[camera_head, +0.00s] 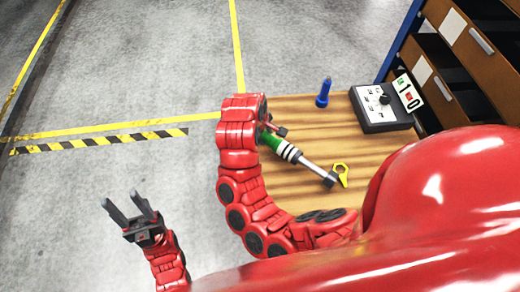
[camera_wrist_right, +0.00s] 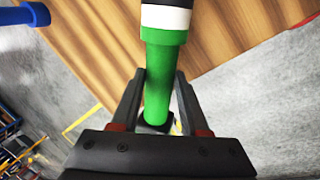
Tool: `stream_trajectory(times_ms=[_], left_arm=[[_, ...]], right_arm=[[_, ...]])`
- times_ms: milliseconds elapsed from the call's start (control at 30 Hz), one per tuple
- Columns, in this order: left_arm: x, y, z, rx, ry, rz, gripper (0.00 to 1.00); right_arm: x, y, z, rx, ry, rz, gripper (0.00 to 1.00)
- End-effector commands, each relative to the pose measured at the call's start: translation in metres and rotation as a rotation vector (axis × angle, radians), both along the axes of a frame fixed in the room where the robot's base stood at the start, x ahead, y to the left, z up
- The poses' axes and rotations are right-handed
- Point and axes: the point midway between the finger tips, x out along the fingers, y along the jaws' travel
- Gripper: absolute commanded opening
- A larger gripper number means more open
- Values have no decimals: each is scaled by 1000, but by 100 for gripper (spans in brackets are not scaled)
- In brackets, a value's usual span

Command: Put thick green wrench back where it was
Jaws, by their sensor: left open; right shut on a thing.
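The thick green wrench (camera_head: 272,141) has a green handle, a black and white banded collar and a grey shaft ending in a dark head. It is over the wooden table (camera_head: 292,106) in the head view, its head toward the lower right. My right gripper (camera_head: 272,128) is shut on its green handle. In the right wrist view the green handle (camera_wrist_right: 158,85) runs between the two fingers of my right gripper (camera_wrist_right: 158,95). Whether the wrench touches the table, I cannot tell. My left gripper (camera_head: 133,212) is open and empty, over the floor left of the table.
A blue object (camera_head: 323,93) stands at the table's back. A grey control box (camera_head: 382,107) with a dial is at the back right, beside a 1/0 sign (camera_head: 407,93). A yellow ring-shaped piece (camera_head: 341,174) lies by the wrench head. A drawer cabinet (camera_head: 470,55) stands behind right.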

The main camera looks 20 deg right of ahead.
Motion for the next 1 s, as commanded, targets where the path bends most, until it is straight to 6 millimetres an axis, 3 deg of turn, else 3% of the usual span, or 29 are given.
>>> stream_trajectory(times_ms=[200, 600, 800, 833, 1000], left_arm=[[0, 0, 1, 0, 0, 0, 50], [0, 0, 21, 0, 0, 0, 50], [0, 0, 20, 0, 0, 0, 50], [0, 0, 19, 0, 0, 0, 50], [0, 0, 19, 0, 0, 0, 50]], right_arm=[[21, -15, 1, -3, -6, -2, 0], [21, -15, -33, -1, -4, -3, 0], [21, -15, -35, -1, -6, -3, 0], [21, -14, -36, -1, -5, -3, 47], [21, -14, -36, -1, -5, -2, 75]])
